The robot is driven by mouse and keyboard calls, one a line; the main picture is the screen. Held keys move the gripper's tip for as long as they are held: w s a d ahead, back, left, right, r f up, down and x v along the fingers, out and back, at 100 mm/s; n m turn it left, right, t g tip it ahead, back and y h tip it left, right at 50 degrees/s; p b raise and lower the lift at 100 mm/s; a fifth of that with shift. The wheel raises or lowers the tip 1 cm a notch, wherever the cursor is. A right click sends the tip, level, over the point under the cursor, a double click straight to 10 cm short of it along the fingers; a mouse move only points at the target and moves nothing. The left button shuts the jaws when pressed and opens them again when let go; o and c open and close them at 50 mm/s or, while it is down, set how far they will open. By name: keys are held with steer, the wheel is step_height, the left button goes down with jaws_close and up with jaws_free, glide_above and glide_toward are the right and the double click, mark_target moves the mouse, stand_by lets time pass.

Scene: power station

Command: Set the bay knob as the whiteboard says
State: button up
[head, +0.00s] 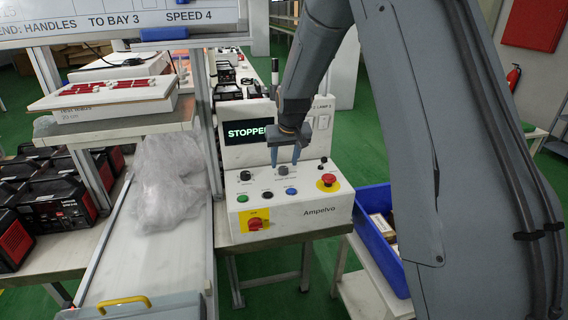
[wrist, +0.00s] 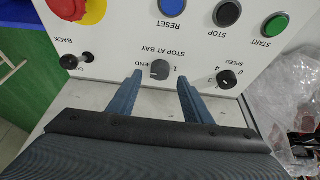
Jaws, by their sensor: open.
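My gripper (head: 285,162) points down at the panel. In the wrist view its blue fingers (wrist: 160,82) are open, tips to either side of the knob with gaps showing.
Near the knob are a black speed knob (wrist: 227,79), a blue reset button (wrist: 172,7), a black BACK switch (wrist: 75,61) and a red emergency button (head: 328,181). The screen (head: 245,131) reads "STOPPE...", partly hidden. A blue bin (head: 372,245) stands right of the panel.

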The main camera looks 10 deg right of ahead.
mark_target(283, 168)
steer(key=shift+p+x, duration=0.3)
steer(key=shift+x, duration=1.2)
steer(key=c, duration=1)
steer(key=shift+c, duration=0.2)
